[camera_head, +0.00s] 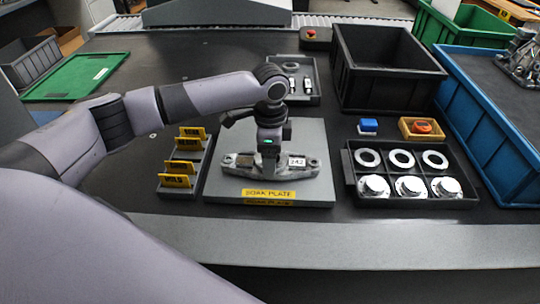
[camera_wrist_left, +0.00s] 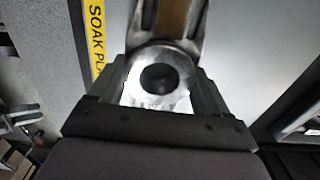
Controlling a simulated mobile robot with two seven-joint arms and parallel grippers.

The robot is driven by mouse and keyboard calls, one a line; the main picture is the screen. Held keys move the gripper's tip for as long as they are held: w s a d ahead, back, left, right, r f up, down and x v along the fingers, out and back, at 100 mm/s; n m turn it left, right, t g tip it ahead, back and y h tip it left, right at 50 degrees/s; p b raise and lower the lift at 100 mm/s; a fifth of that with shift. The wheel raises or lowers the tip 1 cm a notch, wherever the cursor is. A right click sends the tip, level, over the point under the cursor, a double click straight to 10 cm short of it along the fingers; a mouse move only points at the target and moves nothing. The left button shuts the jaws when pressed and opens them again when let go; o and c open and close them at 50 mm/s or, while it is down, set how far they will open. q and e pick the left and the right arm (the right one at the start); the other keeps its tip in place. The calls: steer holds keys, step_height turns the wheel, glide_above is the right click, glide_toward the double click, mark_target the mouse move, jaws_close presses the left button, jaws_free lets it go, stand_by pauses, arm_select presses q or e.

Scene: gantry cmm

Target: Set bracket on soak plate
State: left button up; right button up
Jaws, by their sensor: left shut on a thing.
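My left gripper (camera_head: 268,158) comes down from above onto the bracket. In the left wrist view the fingers (camera_wrist_left: 158,90) are shut on either side of the bracket's round boss (camera_wrist_left: 160,58). I cannot tell whether the bracket touches the plate. My right gripper is not in view.
A rack of yellow tags (camera_head: 198,181) stands left of the plate. A black tray (camera_head: 424,201) with rings and flanged discs is to the right. A black bin (camera_head: 388,95) and a blue bin (camera_head: 487,144) stand behind and right. A small tray (camera_head: 311,99) lies behind the plate.

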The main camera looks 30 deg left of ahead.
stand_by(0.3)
arm_select(q)
steer(key=o, duration=1.4)
steer(key=shift+f, duration=0.1)
step_height(320, 180, up, 12)
steer(key=shift+r+p, duration=0.15)
steer(key=shift+p, duration=0.55)
